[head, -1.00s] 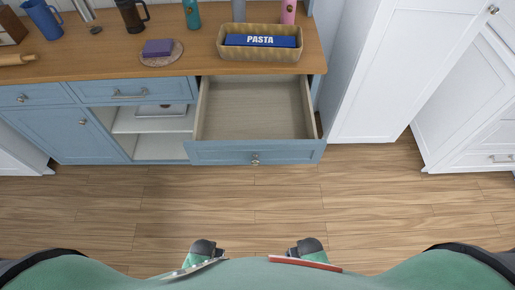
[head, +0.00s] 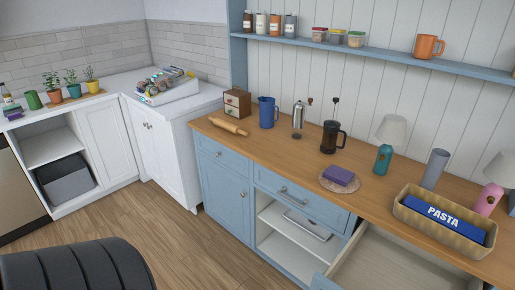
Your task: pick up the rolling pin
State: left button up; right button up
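The wooden rolling pin (head: 229,126) lies on the left end of the wooden counter (head: 300,168) in the head view. It is light brown, with a handle at each end, and nothing covers it. Neither of my grippers shows in the head view now, so I cannot see whether they are open or shut.
Behind the pin stand a small drawer box (head: 237,102) and a blue pitcher (head: 267,112). A French press (head: 331,138), a purple block on a round mat and a pasta basket (head: 402,206) stand farther right. An open drawer (head: 385,262) juts out below.

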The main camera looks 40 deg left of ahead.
aim_at(235, 129)
jog(key=i+j, duration=0.15)
jog(key=j, duration=0.25)
jog(key=i+j, duration=0.1)
jog(key=j, duration=0.3)
jog(key=i+j, duration=0.15)
jog(key=j, duration=0.3)
jog(key=i+j+u, duration=0.1)
jog(key=j, duration=0.3)
